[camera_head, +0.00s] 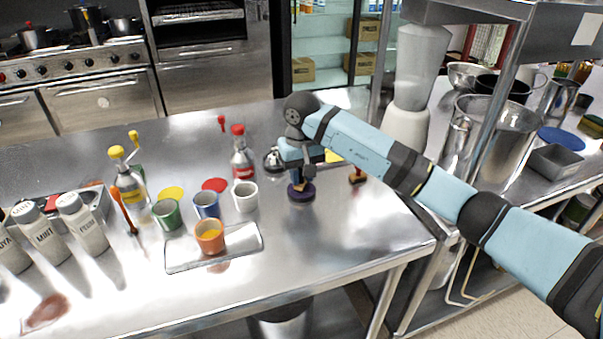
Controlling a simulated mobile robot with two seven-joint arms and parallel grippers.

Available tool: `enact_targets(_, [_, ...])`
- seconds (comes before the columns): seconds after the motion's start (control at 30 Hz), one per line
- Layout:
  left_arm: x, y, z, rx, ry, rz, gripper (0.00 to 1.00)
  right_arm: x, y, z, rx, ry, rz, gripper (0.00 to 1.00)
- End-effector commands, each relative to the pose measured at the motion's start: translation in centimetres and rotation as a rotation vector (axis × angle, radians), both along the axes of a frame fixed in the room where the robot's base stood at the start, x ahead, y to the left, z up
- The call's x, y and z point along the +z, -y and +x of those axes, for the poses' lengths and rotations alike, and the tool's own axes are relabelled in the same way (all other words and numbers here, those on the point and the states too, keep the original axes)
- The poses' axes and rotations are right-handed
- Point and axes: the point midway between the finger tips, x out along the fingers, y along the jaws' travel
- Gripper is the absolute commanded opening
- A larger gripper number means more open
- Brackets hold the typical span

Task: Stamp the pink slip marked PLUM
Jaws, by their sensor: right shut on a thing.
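My right arm reaches in from the right, and its gripper (301,183) points down over the steel table (345,235). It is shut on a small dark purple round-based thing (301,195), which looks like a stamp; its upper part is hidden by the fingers. The purple base is at or just above the tabletop; I cannot tell which. I cannot make out a pink slip or the word PLUM. My left gripper is not in view.
A small red-based thing (357,176) stands right of the gripper. To the left are a white cup (245,196), blue cup (206,205), green cup (167,214), an orange cup (210,238) on a tray (247,246), and bottles. The table's front right is clear.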

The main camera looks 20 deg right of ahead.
Motion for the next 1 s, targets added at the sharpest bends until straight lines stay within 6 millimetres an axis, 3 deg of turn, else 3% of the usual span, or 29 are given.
enact_targets(1.0, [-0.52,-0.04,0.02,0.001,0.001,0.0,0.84,-0.95,0.01,-0.01,0.0,-0.001,0.0,0.1])
